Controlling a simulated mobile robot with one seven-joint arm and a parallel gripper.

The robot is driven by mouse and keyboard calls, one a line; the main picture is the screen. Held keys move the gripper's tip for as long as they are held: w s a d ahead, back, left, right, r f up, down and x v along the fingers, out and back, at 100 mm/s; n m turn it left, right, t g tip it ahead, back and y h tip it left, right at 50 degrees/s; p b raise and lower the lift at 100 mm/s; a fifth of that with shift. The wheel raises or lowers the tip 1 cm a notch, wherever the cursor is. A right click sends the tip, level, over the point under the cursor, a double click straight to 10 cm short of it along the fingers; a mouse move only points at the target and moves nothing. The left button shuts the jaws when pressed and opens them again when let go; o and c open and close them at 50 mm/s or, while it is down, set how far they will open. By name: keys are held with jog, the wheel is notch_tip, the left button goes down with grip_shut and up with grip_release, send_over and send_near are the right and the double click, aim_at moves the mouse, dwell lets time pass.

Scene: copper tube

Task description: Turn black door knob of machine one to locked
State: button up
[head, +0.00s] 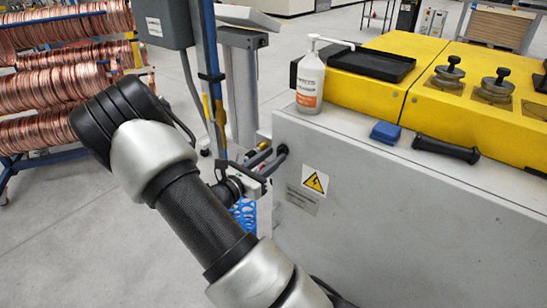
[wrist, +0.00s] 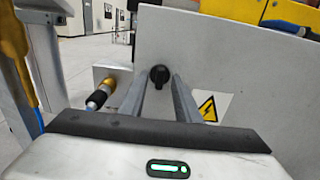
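The black door knob (wrist: 159,74) is on the grey side panel of the machine (wrist: 232,65), in the upper middle of the wrist view. My gripper (wrist: 160,84) is open, with its two grey fingers pointing at the panel. The knob shows between the fingertips, with a visible gap between the fingers; I cannot tell whether either finger touches it. In the head view my gripper (head: 268,160) is at the machine's left side, beside the yellow warning sign (head: 315,182). There my arm and fingers partly hide the knob, and its turn position is unclear.
A white pump bottle (head: 310,82), a black tray (head: 371,64), a blue block (head: 385,132) and a black handle (head: 446,149) are on top of the machine. A brass and black fitting (wrist: 103,90) is left of my fingers. A post (head: 208,60) and copper coils (head: 62,85) stand left.

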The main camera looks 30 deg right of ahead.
jog(key=shift+w+d, duration=0.15)
jog(key=shift+d, duration=0.4)
grip_shut()
